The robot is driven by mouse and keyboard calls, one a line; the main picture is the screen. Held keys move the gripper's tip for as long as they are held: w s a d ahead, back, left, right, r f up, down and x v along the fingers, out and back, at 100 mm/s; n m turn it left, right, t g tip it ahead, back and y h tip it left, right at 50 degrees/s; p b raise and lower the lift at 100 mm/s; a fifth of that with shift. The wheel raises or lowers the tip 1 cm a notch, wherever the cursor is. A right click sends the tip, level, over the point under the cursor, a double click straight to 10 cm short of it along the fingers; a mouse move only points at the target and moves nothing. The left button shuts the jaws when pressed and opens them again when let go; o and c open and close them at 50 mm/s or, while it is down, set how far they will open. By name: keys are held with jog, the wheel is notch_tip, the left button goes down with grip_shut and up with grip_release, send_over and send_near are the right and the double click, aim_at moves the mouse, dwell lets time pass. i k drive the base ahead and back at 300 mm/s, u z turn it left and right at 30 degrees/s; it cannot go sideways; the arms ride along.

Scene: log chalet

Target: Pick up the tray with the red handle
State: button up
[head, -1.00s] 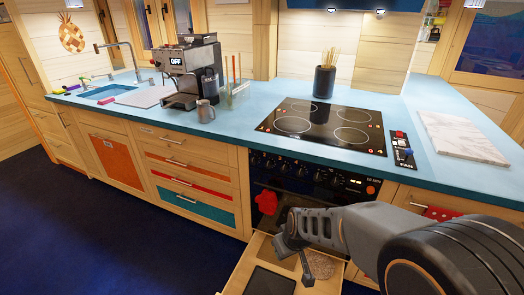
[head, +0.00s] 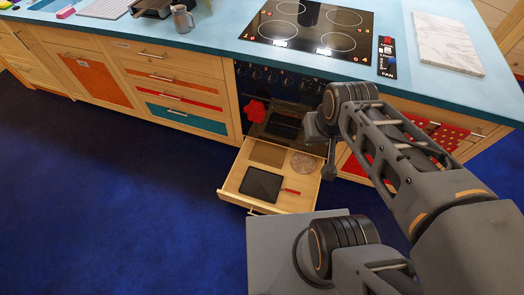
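A flat black tray (head: 262,185) with a short red handle (head: 290,191) lies in the open drawer below the oven. The handle points right from the tray's right side. My gripper (head: 328,172) is above the drawer's right side, right of the tray and apart from it. It is small and seen edge-on, so I cannot tell whether its fingers are open or shut. Nothing is visibly held.
The open drawer (head: 232,193) also holds a round brownish piece (head: 303,162) and a flat brown board (head: 267,153) at the back. A red mitt (head: 256,111) hangs at the oven (head: 285,88). Blue floor (head: 130,215) is clear to the left.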

aim_at(262, 184)
jog(key=k, duration=0.5)
jog(key=u, duration=2.25)
jog(key=k, duration=0.4)
jog(key=z, duration=1.5)
